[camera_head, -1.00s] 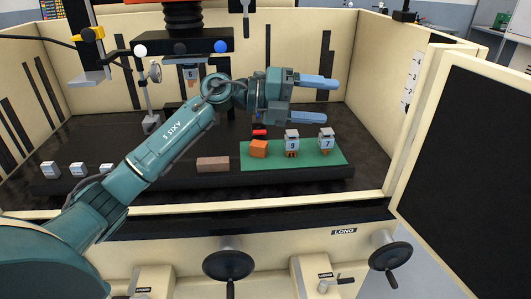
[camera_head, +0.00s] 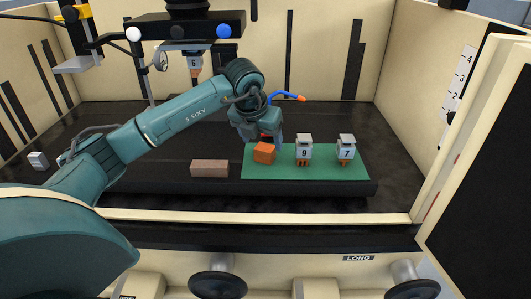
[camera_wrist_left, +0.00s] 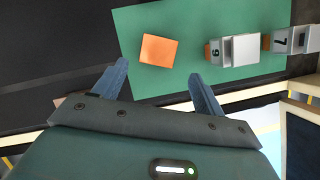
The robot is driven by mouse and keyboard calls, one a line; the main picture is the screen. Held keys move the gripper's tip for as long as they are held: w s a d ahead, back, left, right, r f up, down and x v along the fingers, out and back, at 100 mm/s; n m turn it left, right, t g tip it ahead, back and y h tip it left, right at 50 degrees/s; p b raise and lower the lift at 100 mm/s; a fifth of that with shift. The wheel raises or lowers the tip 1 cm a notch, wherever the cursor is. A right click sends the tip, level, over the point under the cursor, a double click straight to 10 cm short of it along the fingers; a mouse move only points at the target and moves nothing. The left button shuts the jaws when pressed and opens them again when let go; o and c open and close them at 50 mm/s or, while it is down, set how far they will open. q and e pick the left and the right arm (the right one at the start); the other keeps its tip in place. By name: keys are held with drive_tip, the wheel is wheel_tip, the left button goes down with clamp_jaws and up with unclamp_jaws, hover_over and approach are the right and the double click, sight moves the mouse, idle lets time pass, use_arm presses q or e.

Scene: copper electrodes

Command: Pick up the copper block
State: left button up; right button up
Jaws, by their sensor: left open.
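The copper block (camera_head: 264,153) is a small orange cube on the green mat (camera_head: 325,172), near the mat's left side. It shows whole in the left wrist view (camera_wrist_left: 158,50), beyond the gripper. My left gripper (camera_head: 262,136) points down just behind the block in the head view, its fingertips partly hidden. In the left wrist view its two blue fingers (camera_wrist_left: 158,70) are spread apart with nothing between them, and the block lies ahead of the gap, not gripped. My right gripper is not in view.
Electrode holders marked 9 (camera_head: 304,149) and 7 (camera_head: 346,149) stand on the mat right of the block. A brown brick (camera_head: 210,168) lies left of the mat. The machine head (camera_head: 190,26) with an electrode marked 6 (camera_head: 195,62) hangs behind my arm. Cream tank walls surround the black table.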

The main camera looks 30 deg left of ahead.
sight(265, 147)
use_arm(q)
drive_tip(key=x, duration=0.4)
drive_tip(key=w+x, duration=0.1)
drive_tip(key=x, duration=0.1)
drive_tip(key=shift+w+a+r+p, duration=0.1)
drive_tip(key=shift+a+p, duration=0.2)
drive_tip(key=shift+a, duration=0.05)
drive_tip(key=c, duration=1.5)
drive_tip(key=shift+r, duration=0.2)
clamp_jaws()
